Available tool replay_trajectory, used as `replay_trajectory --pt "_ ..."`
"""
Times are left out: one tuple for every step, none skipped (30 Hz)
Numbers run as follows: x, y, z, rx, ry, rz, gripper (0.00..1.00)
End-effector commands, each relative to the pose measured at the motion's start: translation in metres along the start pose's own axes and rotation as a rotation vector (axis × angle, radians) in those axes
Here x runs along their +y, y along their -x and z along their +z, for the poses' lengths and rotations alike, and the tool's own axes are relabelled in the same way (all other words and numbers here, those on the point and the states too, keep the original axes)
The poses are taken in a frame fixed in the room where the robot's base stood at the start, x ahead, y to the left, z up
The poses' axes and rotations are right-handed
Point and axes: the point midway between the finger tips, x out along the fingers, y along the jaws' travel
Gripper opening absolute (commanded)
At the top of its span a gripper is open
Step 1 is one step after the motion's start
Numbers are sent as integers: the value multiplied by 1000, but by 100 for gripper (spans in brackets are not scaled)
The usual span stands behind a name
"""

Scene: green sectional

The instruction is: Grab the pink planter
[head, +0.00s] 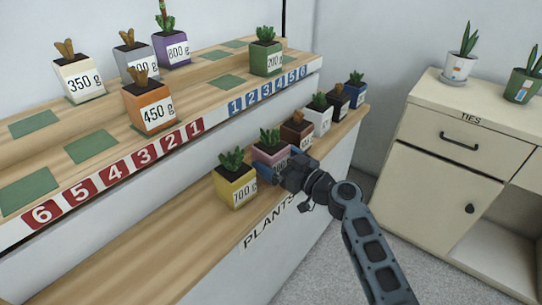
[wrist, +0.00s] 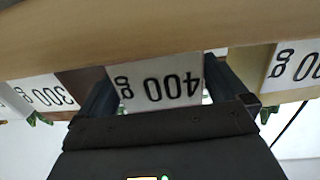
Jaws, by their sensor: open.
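The pink planter (head: 268,152) holds a green plant and stands upright on the lower wooden shelf, between a yellow planter and a brown one. My gripper (head: 280,168) is at its front and hides part of its face. In the wrist view, which is upside down, the planter's white 400 g label (wrist: 163,84) lies between the two dark fingers of my gripper (wrist: 160,92). The fingers are open, one on each side of the planter. I cannot tell whether either finger touches it.
The yellow 700 g planter (head: 236,184) and the brown 300 g planter (head: 297,130) stand close on either side. A white planter (head: 319,119) and others continue along the row. The upper shelves hold several planters. A cream cabinet (head: 450,165) stands at right.

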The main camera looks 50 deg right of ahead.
Motion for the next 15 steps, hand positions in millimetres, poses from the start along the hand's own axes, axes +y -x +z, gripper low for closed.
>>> replay_trajectory --pt "0 -7 -2 1 0 -1 100" --pt "0 -10 -2 0 -1 -1 100" --pt "0 -13 -1 0 -1 -2 100" --pt "-1 -15 -1 0 -1 -1 100" --pt "0 -16 0 -1 -1 -1 100" --pt "0 -17 0 -1 -1 -1 100" --pt "0 -17 0 -1 -1 0 100" --pt "0 -17 0 -1 -1 0 100" --pt "0 -17 0 -1 0 0 100" --pt "0 -17 0 -1 0 0 100" --pt "0 -17 0 -1 0 0 100" --pt "0 -17 0 -1 0 0 100" --pt "0 -17 0 -1 0 0 97" --pt "0 -17 0 -1 0 0 94" --pt "-1 -17 0 -1 0 0 90"
